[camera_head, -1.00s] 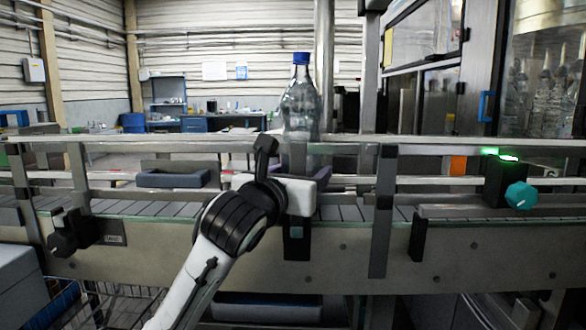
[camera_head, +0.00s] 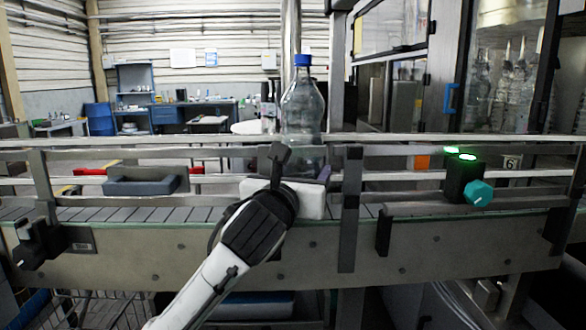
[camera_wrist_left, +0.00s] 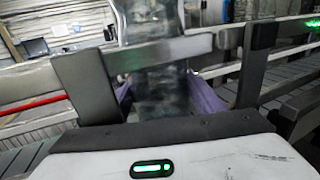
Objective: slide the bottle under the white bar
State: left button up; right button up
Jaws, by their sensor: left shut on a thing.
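The clear bottle (camera_head: 303,112) with a blue cap stands upright at the conveyor, behind the front rails. It also shows in the left wrist view (camera_wrist_left: 160,88), its cap out of frame. My left gripper (camera_wrist_left: 163,94) has a mauve finger on each side of the bottle's lower part and is shut on it. In the head view the white gripper body hides the bottle's base. Whitish bars (camera_head: 450,139) run along the conveyor; the bottle's upper part rises above the top one. I cannot tell which is the task's white bar. My right gripper is not in view.
A dark upright post (camera_head: 350,208) stands just right of the gripper. Farther right is a dark unit with a green light and a teal knob (camera_head: 479,194). A grey-blue tray (camera_head: 142,187) lies to the left. The slatted belt (camera_head: 120,214) looks clear between tray and gripper.

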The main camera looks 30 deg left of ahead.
pick_arm(q)
jog(key=shift+w+d+p, duration=0.25)
jog(key=shift+w+d, duration=0.05)
jog(key=shift+d, duration=0.2)
jog(key=shift+w+d+p, duration=0.25)
jog(key=shift+w+d, duration=0.05)
jog(key=shift+d, duration=0.2)
jog(key=shift+w+d+p, duration=0.3)
jog(key=shift+w+d, duration=0.05)
jog(key=shift+d, duration=0.2)
jog(key=shift+w+d+p, duration=0.3)
jog(key=shift+d, duration=0.25)
jog(key=shift+w+d+p, duration=0.55)
jog(key=shift+w+d, duration=0.1)
jog(key=shift+d, duration=0.35)
jog(key=shift+w+d, duration=0.2)
jog(key=shift+d, duration=0.25)
jog(key=shift+r+p, duration=0.1)
jog(key=shift+p, duration=0.5)
